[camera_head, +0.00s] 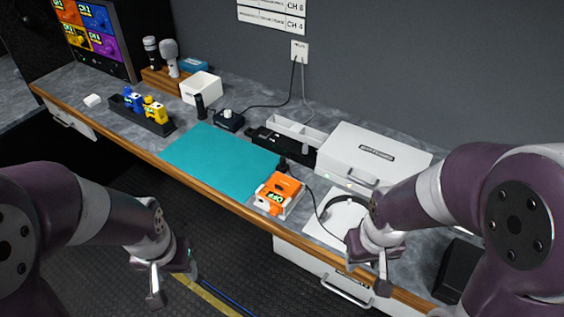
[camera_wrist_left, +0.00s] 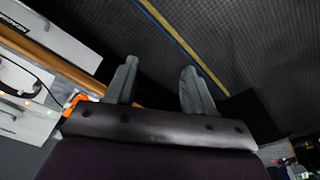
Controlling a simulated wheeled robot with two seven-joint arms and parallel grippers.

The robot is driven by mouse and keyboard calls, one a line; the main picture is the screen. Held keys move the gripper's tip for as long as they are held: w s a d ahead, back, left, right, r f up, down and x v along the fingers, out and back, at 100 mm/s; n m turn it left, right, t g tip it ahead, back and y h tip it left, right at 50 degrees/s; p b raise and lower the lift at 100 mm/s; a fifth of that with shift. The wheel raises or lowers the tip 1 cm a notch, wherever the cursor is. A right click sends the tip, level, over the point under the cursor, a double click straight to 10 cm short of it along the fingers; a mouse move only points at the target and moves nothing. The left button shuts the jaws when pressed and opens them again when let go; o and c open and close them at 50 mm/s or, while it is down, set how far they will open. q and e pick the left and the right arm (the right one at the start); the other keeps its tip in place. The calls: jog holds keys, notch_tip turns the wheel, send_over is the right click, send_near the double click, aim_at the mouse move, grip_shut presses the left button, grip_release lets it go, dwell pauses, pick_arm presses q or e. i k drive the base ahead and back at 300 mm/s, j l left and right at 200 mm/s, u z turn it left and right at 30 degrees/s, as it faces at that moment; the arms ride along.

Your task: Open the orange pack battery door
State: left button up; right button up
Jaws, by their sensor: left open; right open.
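The orange pack (camera_head: 279,187) sits on a small white stand (camera_head: 292,205) at the front right corner of the teal mat, near the bench's front edge. It has a label with green marks on its front; I cannot tell the state of its battery door. An orange edge of it shows in the left wrist view (camera_wrist_left: 76,101). My left gripper (camera_head: 173,286) is open and empty, low in front of the bench, left of the pack. It also shows open over the floor in the left wrist view (camera_wrist_left: 158,88). My right gripper (camera_head: 368,262) is open near the bench's front edge, right of the pack.
The teal mat (camera_head: 222,152) is bare left of the pack. Headphones lie on a white pad (camera_head: 325,232) to the right. A white drawer case (camera_head: 372,158) stands behind. A black tray (camera_head: 140,112) holds blue and yellow packs. A cable runs near the orange pack.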

aim_at(287, 186)
jog(key=i+j+z, duration=0.1)
jog(key=z, duration=0.3)
jog(key=i+j+z, duration=0.15)
jog(key=z, duration=0.2)
jog(key=i+j+z, duration=0.25)
jog(key=z, duration=0.15)
